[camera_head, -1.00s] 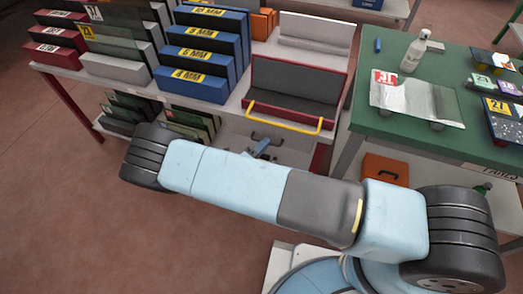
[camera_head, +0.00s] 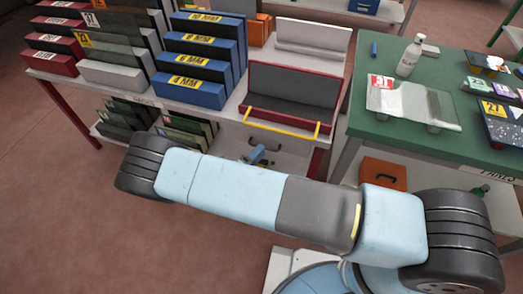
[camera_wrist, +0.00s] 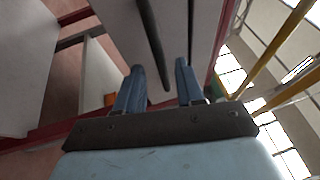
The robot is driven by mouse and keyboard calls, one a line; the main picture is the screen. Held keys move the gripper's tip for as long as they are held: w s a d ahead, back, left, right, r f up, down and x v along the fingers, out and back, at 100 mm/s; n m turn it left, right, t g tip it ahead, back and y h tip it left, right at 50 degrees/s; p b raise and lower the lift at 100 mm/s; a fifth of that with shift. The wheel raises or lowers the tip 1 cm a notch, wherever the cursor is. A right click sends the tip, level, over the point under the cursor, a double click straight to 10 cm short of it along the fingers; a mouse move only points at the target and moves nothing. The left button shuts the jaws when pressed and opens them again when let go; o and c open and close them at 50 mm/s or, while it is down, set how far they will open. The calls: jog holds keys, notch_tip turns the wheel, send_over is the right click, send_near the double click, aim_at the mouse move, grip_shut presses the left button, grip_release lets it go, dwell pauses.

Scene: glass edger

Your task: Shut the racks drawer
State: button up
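The racks drawer has a pale grey front (camera_head: 292,163) under the rack table, below the red tray, with a dark bar handle (camera_head: 270,146). My gripper (camera_head: 256,155) shows as a small blue shape close to that handle, partly hidden behind my arm. In the wrist view my gripper (camera_wrist: 158,82) has its two blue fingers apart. A dark bar, apparently the handle (camera_wrist: 152,42), runs between and beyond the fingertips along a grey panel. I cannot tell whether the fingers touch it, nor how far the drawer stands out.
A red tray with a yellow bar (camera_head: 280,130) sits above the drawer. The rack table (camera_head: 215,111) holds several boxes. A green-topped table (camera_head: 380,125) stands at right, with an orange case (camera_head: 383,173) beneath. Open floor lies at left.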

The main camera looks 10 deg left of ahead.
jog(key=v, duration=1.2)
